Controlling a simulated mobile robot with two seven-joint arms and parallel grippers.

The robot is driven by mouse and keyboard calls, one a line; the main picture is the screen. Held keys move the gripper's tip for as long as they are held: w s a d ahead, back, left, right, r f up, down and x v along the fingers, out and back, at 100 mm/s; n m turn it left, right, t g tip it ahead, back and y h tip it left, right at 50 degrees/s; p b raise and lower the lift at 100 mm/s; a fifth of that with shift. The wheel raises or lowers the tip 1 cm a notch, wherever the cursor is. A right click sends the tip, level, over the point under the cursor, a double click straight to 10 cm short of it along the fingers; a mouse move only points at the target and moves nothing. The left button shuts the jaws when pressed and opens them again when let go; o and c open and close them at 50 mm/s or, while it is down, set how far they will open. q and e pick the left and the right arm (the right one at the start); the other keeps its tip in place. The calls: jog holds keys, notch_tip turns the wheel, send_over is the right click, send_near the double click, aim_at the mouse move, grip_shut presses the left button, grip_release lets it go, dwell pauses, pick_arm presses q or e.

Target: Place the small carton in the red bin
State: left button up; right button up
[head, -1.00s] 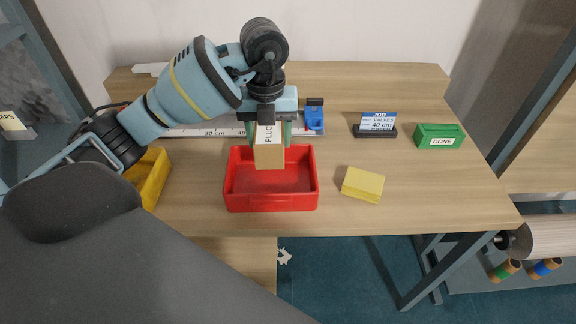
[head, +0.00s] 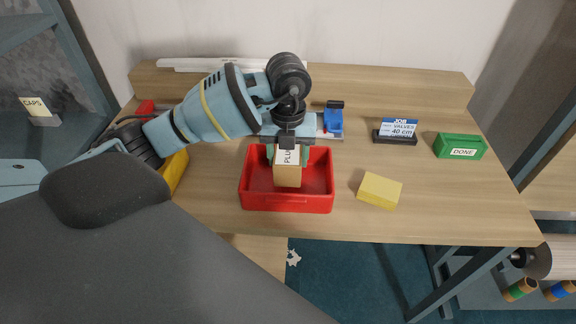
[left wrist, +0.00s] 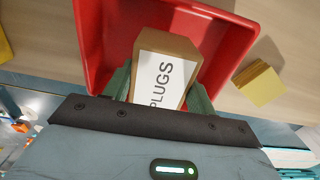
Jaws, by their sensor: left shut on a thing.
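The small carton (head: 288,174) is a tan box with a white label reading "PLUGS"; it also shows in the left wrist view (left wrist: 160,77). My left gripper (head: 286,155) is shut on the carton, with a green finger on each side of it in the left wrist view. The red bin (head: 259,200) stands on the table, and the carton is over its inside. I cannot tell whether the carton touches the bin floor. The bin's red wall fills much of the left wrist view (left wrist: 96,45). My right gripper is not in view.
A yellow block (head: 380,190) lies right of the bin. A yellow bin (head: 178,170) is at left, partly behind my arm. A blue item (head: 333,121), a job sign (head: 397,131) and a green "DONE" box (head: 460,147) stand further back. The table is clear at front right.

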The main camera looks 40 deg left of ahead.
aim_at(288, 153)
pick_arm(q)
notch_tip(288, 153, down, 4)
jog(key=shift+r, duration=0.2)
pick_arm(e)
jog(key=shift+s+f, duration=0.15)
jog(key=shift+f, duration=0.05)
pick_arm(q)
jog(key=shift+f, duration=0.1)
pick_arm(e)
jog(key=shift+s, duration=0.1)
pick_arm(q)
jog(key=o, duration=1.2)
jog(key=shift+c, duration=0.2)
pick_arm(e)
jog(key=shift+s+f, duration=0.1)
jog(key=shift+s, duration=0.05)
pick_arm(q)
notch_tip(288, 153, up, 12)
jog(key=shift+r+p, duration=0.15)
jog(key=shift+p, duration=0.35)
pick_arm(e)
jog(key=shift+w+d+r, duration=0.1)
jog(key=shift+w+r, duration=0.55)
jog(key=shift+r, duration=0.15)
